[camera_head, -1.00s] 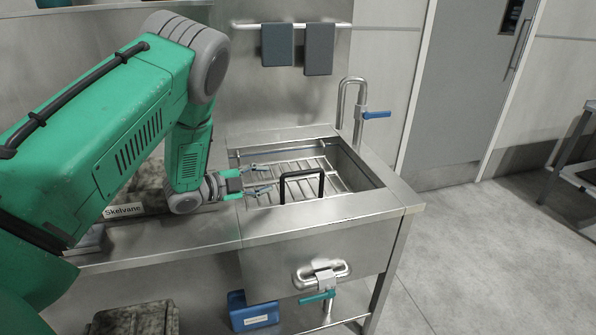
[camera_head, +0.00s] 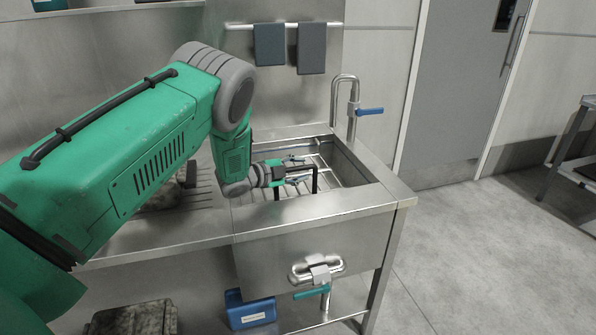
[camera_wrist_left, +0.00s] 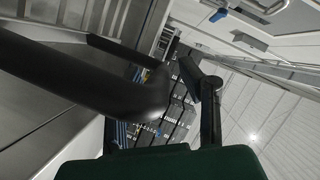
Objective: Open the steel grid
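The steel grid (camera_head: 328,166) lies in the sink basin, its bars partly hidden behind my left gripper and forearm. Its black U-shaped handle (camera_head: 315,183) stands up from the grid near the front. My left gripper (camera_head: 304,170) is open, with its fingers pointing right, at the handle. In the left wrist view the black handle (camera_wrist_left: 140,98) looms large and close on the left side, and a dark finger (camera_wrist_left: 207,105) stands to its right. I cannot tell whether they touch. My right gripper is not in view.
The steel sink's front rim (camera_head: 330,207) and side walls surround the grid. A tap with a blue lever (camera_head: 369,111) stands at the back right. Two grey cloths (camera_head: 311,48) hang on a rail behind. A blue bin (camera_head: 250,309) sits below.

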